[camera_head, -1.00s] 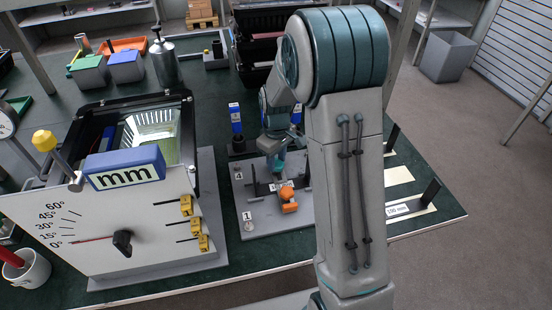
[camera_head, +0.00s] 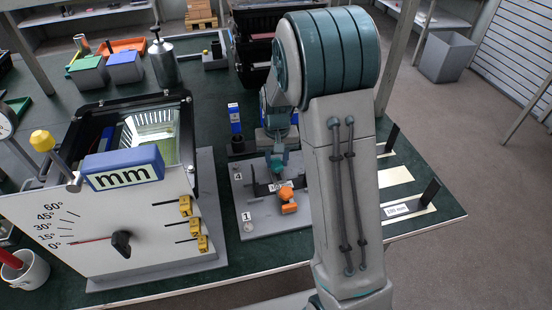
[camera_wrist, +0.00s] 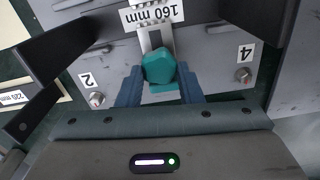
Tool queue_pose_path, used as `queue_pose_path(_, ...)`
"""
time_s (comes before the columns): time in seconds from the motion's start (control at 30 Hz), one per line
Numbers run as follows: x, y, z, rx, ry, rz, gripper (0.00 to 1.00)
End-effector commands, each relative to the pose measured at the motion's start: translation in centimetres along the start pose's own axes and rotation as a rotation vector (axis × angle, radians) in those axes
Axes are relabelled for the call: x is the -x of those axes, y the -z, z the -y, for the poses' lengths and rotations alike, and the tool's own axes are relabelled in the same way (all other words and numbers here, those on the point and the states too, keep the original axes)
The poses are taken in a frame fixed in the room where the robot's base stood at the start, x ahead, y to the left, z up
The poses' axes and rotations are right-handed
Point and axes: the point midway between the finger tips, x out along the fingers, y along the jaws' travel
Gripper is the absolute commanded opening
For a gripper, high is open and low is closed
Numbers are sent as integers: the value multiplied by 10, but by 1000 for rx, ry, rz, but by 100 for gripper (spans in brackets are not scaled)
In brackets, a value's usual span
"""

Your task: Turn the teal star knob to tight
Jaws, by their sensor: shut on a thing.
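The teal star knob (camera_wrist: 158,66) shows in the wrist view between the two blue fingers of my gripper (camera_wrist: 160,88). The fingers are shut on the knob from both sides. In the head view the teal knob (camera_head: 275,162) is small and sits at the far part of the grey plate (camera_head: 262,223), with my gripper partly hidden behind my own arm. How tight the knob is cannot be told.
An orange knob (camera_head: 287,196) sits on the same plate, nearer the front. A "160 mm" label (camera_wrist: 152,14) is beside the teal knob. Dark uprights (camera_wrist: 70,45) stand close to my gripper. The "mm" angle-scale housing (camera_head: 120,215) stands to the left.

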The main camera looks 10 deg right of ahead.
Motion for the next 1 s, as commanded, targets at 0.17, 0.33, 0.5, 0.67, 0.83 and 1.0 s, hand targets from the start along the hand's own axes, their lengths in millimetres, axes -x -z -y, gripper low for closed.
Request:
queue_pose_path(0.17,1,0,-1,-166,0,-2,10)
queue_pose_path(0.33,2,0,-1,-328,0,-2,10)
queue_pose_path(0.5,2,0,-2,-489,0,-1,10)
queue_pose_path(0.67,3,0,-3,-640,0,-2,10)
queue_pose_path(0.83,3,0,-3,-793,1,-3,10)
queue_pose_path(1.0,3,-1,-3,-923,1,-2,10)
